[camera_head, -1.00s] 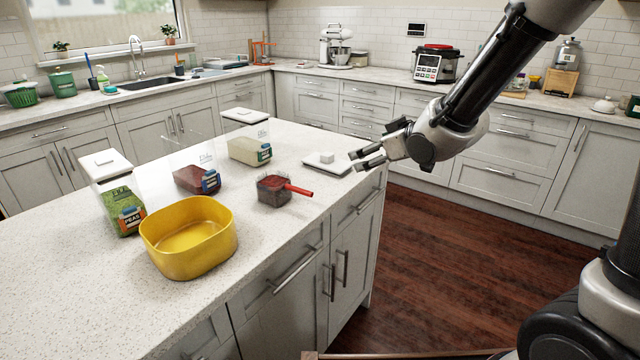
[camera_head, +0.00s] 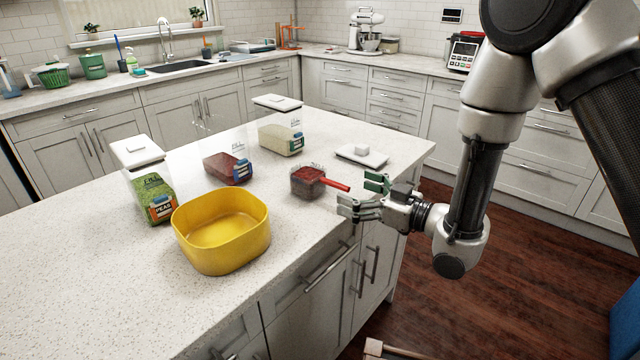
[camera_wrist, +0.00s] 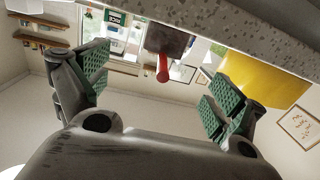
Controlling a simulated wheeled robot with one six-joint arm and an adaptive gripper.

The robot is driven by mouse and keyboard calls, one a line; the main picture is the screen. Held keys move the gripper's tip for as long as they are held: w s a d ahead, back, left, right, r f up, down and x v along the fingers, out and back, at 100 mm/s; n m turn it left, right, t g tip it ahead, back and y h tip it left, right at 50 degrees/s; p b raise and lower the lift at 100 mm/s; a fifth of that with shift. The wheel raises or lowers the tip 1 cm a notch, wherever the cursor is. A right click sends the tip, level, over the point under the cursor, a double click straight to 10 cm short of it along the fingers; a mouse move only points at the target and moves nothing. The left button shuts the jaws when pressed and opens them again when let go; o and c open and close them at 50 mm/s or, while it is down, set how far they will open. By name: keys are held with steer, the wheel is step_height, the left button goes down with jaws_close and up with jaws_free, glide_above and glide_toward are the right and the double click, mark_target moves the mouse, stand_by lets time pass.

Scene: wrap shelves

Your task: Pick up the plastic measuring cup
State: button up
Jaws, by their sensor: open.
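The plastic measuring cup (camera_head: 306,181) is a clear cup with dark red contents. It stands on the island counter, its red handle (camera_head: 335,184) pointing right toward my gripper. My gripper (camera_head: 358,196) is open and empty at the counter's edge, just right of the handle, with its fingers pointing left. In the wrist view the cup (camera_wrist: 168,41) and its red handle (camera_wrist: 163,70) show at the top, between and beyond the two green-padded fingers (camera_wrist: 152,92). The handle does not appear to be touched.
A yellow bowl (camera_head: 222,262) stands left of the cup. Containers of red beans (camera_head: 228,167), pale grains (camera_head: 281,137) and peas (camera_head: 152,192) stand behind. A white lid (camera_head: 361,156) lies behind my gripper. The counter's front left (camera_head: 80,290) is clear.

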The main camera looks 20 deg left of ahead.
mark_target(321, 180)
steer(key=shift+s+a+f+y, duration=0.2)
steer(key=shift+s+y, duration=0.1)
steer(key=shift+a+g, duration=0.3)
steer(key=shift+a, duration=0.05)
steer(key=x, duration=0.7)
steer(key=shift+w+d, duration=0.1)
steer(key=shift+w, duration=0.3)
steer(key=c, duration=1.3)
